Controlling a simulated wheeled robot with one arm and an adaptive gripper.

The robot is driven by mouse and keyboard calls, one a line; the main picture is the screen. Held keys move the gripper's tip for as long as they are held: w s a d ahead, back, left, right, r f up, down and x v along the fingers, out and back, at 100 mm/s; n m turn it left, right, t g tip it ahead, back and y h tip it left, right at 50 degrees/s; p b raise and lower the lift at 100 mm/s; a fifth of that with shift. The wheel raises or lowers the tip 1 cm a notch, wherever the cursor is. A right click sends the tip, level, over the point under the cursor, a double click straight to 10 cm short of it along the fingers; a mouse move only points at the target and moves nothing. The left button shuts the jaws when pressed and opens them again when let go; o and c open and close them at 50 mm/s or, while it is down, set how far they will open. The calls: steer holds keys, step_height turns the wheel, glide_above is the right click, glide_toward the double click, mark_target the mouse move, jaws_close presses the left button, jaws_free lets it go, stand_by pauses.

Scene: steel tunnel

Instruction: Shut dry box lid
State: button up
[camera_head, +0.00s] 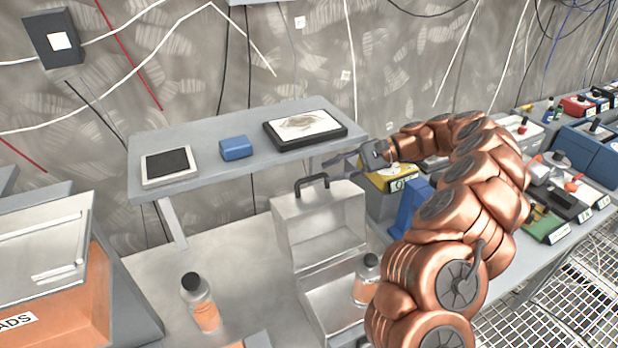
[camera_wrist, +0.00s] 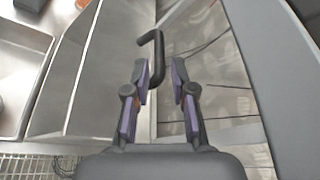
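The dry box is a grey case standing open. Its lid (camera_head: 320,225) is raised upright, with a black handle (camera_head: 312,182) on its top edge. The open lower part (camera_head: 335,292) lies in front of and below the lid. My gripper (camera_head: 343,168) is just right of the handle in the head view, its fingers pointing left. In the wrist view, my gripper (camera_wrist: 159,72) is open, and the black handle (camera_wrist: 157,60) appears between the fingers, closer to the left one. I cannot tell whether a finger touches it. Nothing is held.
A grey shelf (camera_head: 225,150) behind the box carries a tablet, a blue box and a framed panel. An orange-labelled bottle (camera_head: 200,303) stands left of the box; another bottle (camera_head: 367,279) is at its right. An orange bin (camera_head: 75,290) is far left. Equipment crowds the right bench.

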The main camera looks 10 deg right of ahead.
mark_target(316, 176)
steer(key=p+x, duration=0.1)
steer(key=x, duration=0.4)
steer(key=shift+a+p, duration=0.2)
steer(key=shift+p, duration=0.2)
steer(key=shift+a+f, duration=0.2)
steer(key=shift+a, duration=0.3)
steer(key=shift+c, duration=0.2)
jaws_close()
